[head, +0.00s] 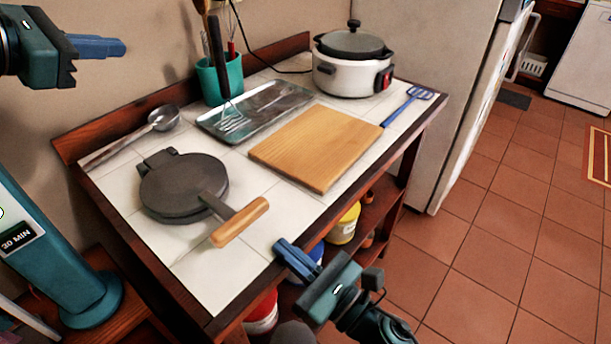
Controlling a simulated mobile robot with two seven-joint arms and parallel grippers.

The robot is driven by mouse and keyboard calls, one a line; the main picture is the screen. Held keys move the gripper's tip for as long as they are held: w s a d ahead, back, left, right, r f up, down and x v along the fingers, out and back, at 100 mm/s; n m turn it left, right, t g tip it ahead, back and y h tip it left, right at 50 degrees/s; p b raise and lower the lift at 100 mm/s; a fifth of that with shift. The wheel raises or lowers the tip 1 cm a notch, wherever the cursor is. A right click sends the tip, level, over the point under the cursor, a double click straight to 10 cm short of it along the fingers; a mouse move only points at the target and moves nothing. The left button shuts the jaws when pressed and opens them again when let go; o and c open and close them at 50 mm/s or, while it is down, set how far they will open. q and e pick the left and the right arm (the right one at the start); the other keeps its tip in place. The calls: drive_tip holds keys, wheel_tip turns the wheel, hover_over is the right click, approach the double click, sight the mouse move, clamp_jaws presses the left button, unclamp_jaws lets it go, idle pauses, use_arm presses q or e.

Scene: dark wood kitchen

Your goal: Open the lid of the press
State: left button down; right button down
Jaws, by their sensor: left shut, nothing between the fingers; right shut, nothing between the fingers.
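The press (180,184) is a round dark grey iron with its lid lying closed, on the left part of the white tiled counter. Its handle has a wooden grip (239,222) that points toward the front edge of the counter. My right gripper (281,246) is shut and empty, to the right of and a little nearer than the wooden grip, apart from it. My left gripper (122,47) is shut and empty, high at the upper left, well away from the press.
A ladle (163,118) lies behind the press. A wooden board (318,146), a metal tray (262,109), a teal utensil holder (206,80), a white cooker (345,77) and a blue spatula (398,108) occupy the rest. The counter's front-left corner is bare.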

sight(258, 220)
drive_tip(key=shift+x, duration=2.1)
drive_tip(key=shift+r, duration=0.1)
drive_tip(key=shift+a+r+g, duration=0.15)
drive_tip(key=shift+r+g, duration=0.15)
drive_tip(key=shift+r, duration=0.55)
use_arm(q)
drive_tip(key=c, duration=2.2)
unclamp_jaws()
drive_tip(key=c, duration=1.2)
unclamp_jaws()
drive_tip(key=shift+c, duration=0.2)
